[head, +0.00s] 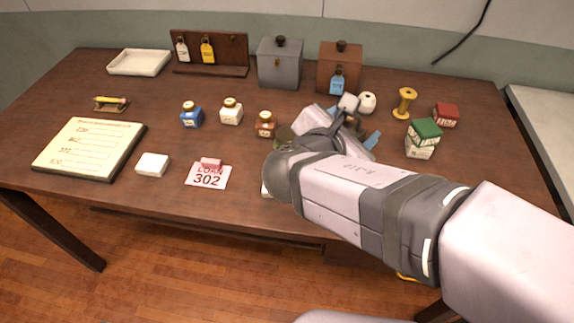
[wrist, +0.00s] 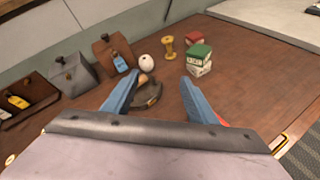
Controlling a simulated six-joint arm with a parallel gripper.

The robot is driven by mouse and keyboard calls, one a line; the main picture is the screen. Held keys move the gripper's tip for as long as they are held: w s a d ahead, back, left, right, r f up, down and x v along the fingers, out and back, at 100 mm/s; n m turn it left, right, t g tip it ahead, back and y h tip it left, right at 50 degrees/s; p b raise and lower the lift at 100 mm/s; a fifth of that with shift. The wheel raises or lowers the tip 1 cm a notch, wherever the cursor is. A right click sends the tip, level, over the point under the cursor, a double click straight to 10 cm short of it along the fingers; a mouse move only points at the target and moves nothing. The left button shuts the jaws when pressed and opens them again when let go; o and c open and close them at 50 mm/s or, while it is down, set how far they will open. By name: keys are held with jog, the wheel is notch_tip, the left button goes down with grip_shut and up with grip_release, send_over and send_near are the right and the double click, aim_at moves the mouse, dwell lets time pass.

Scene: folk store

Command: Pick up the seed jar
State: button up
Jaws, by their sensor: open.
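Several small jars with gold lids stand on the table in the head view: a blue one (head: 191,119), a white one (head: 231,115) and an orange-brown one (head: 265,128). A dark olive jar-like thing (head: 284,137) is partly hidden by my arm. I cannot tell which is the seed jar. My gripper (head: 352,126) is open and empty, to the right of these jars. In the wrist view my blue fingers (wrist: 160,79) are spread, with a dark rounded thing (wrist: 150,97) with a tan knob showing beyond and between them.
A white ball (head: 367,102), yellow spool (head: 404,101), green-topped box (head: 423,138) and red box (head: 446,115) stand right of my gripper. Grey (head: 280,66) and brown (head: 340,63) canisters stand behind. A card (head: 208,177) reads 302. A list board (head: 90,147) lies left.

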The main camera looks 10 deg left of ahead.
jog(key=s+a+r+n+t+y+b, duration=0.1)
jog(key=a+n+t+y+b, duration=0.2)
jog(key=a+n, duration=0.35)
jog(key=s+a+r+n+t+y+b, duration=0.1)
jog(key=a+r+n+t+y+b, duration=0.15)
jog(key=a, duration=0.65)
jog(key=f, duration=1)
jog(key=d+f, duration=0.1)
jog(key=f, duration=0.4)
jog(key=shift+w+f, duration=0.35)
jog(key=shift+w+p, duration=1.1)
jog(key=shift+w, duration=4.9)
jog(key=shift+c, duration=0.3)
jog(key=shift+r, duration=0.1)
jog(key=c, duration=0.9)
